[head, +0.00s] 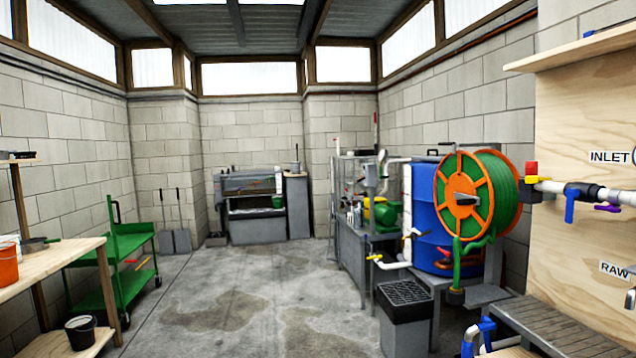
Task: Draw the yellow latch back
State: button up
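No part is clearly recognisable as a yellow latch. A small yellow piece (532,179) sits below a red block at the end of the white inlet pipe, on the right. All are small, and I cannot tell whether any is a latch. My gripper is not in view.
An orange-and-green hose reel (466,198) stands before the blue barrel (422,215). A grey crate (405,318) stands in front. A green trolley (110,262) and wooden bench (50,264) line the left. The concrete floor (240,300) is clear in the middle.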

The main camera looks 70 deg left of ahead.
aim_at(529, 180)
jog(key=i+j+u, duration=0.15)
jog(key=j+u, duration=0.25)
jog(key=i+j+u, duration=0.25)
jog(key=u, duration=0.2)
jog(key=i+j+u, duration=0.5)
jog(key=i+j, duration=0.25)
jog(key=i, duration=0.15)
jog(key=i+j, duration=0.3)
jog(key=i, duration=0.15)
jog(key=i+j+u, duration=0.15)
jog(key=i+j, duration=0.15)
jog(key=i, duration=0.2)
jog(key=i+j+u, duration=0.1)
jog(key=i+j, duration=0.15)
jog(key=i, duration=0.25)
jog(key=z, duration=2.35)
